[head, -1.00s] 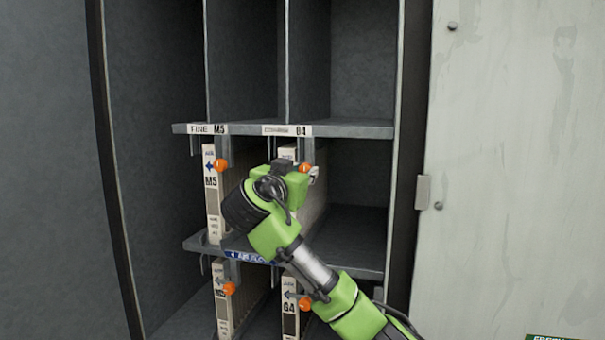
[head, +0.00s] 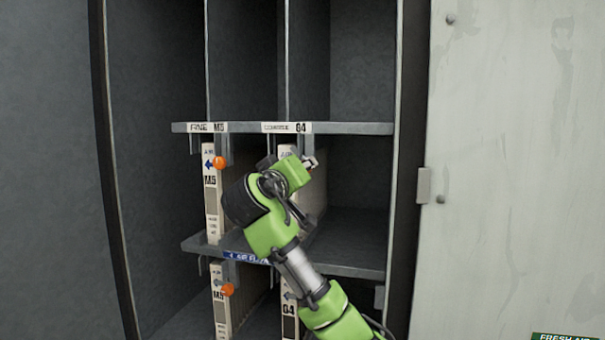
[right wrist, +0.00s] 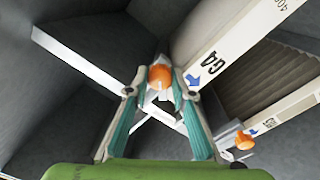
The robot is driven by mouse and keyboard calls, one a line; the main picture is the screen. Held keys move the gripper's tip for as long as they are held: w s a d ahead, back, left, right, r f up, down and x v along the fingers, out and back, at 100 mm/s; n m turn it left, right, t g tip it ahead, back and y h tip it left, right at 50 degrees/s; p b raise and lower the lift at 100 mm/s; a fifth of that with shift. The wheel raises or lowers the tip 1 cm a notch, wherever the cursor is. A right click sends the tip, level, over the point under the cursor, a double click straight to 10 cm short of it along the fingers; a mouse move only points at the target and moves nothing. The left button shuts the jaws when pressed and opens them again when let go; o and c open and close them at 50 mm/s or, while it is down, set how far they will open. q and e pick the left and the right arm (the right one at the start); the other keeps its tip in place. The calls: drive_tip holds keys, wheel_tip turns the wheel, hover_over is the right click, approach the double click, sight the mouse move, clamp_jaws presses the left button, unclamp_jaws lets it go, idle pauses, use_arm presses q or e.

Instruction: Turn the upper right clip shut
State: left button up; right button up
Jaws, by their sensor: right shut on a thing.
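The upper right clip shows in the right wrist view as an orange knob (right wrist: 160,77) on a metal arm, beside the end of the G4 filter (right wrist: 222,58). My right gripper (right wrist: 160,92) is shut on this clip, its teal-padded fingers on either side. In the head view my right gripper (head: 309,163) is at the upper G4 filter (head: 287,151), under the shelf edge, and it hides the clip's knob. How far the clip is turned cannot be told. My left gripper is not in view.
The upper left clip (head: 219,162) is by the M5 filter (head: 211,200); the lower left clip (head: 228,290) is below it. Another orange knob (right wrist: 243,140) shows in the right wrist view. The upper shelf (head: 350,128) lies just above my gripper. A pale door panel (head: 510,170) stands right.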

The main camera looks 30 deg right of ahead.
drive_tip(key=n, duration=0.8)
drive_tip(key=shift+n+p, duration=0.4)
idle(0.4)
drive_tip(key=o, duration=1.1)
